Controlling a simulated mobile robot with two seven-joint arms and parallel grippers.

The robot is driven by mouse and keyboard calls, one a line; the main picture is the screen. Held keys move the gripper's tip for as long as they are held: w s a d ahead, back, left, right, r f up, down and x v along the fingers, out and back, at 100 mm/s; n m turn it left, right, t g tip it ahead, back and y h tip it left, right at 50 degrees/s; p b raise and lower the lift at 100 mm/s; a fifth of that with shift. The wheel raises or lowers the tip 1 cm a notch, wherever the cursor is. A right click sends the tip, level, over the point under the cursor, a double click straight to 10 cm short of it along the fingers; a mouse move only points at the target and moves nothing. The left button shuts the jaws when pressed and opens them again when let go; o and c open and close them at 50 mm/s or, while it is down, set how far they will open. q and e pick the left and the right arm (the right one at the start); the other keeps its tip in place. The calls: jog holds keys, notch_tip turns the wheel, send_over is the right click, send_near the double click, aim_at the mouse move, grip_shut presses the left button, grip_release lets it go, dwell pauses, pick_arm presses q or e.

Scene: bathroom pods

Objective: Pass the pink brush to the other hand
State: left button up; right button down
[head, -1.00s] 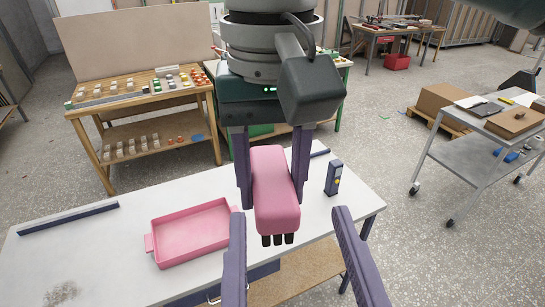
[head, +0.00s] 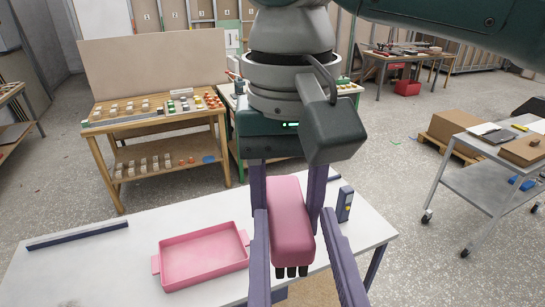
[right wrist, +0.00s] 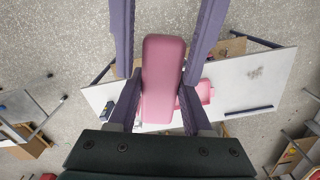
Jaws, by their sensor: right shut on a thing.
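The pink brush (head: 291,222), a rounded block with dark pegs at its near end, is held above the table's front right part. My right gripper (head: 287,190), on the far side, is shut on its far part; the right wrist view shows the brush (right wrist: 162,80) between those fingers. My left gripper (head: 293,212) reaches in from the near side, its body out of the head view. Its two fingers run along both sides of the brush, close to it; I see a small gap on the right side, and contact on the left cannot be told.
A white table (head: 110,262) lies below, with a pink tray (head: 203,258), a dark blue bar (head: 76,236) and a small blue upright device (head: 345,204). A wooden bench (head: 155,120) stands behind. A grey cart (head: 490,185) stands at right, with open floor before it.

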pick_arm(q)
jog(key=shift+s+d+r, duration=0.1)
jog(key=shift+d, duration=0.25)
grip_shut()
pick_arm(e)
jog(key=shift+a, duration=0.35)
jog(key=shift+c, duration=2.1)
grip_release()
jog(key=shift+o, duration=0.8)
pick_arm(q)
jog(key=shift+a, duration=0.1)
pick_arm(e)
jog(key=shift+d, duration=0.1)
jog(key=shift+d, duration=0.1)
pick_arm(q)
jog(key=shift+a, duration=0.1)
pick_arm(e)
jog(key=shift+r, duration=0.1)
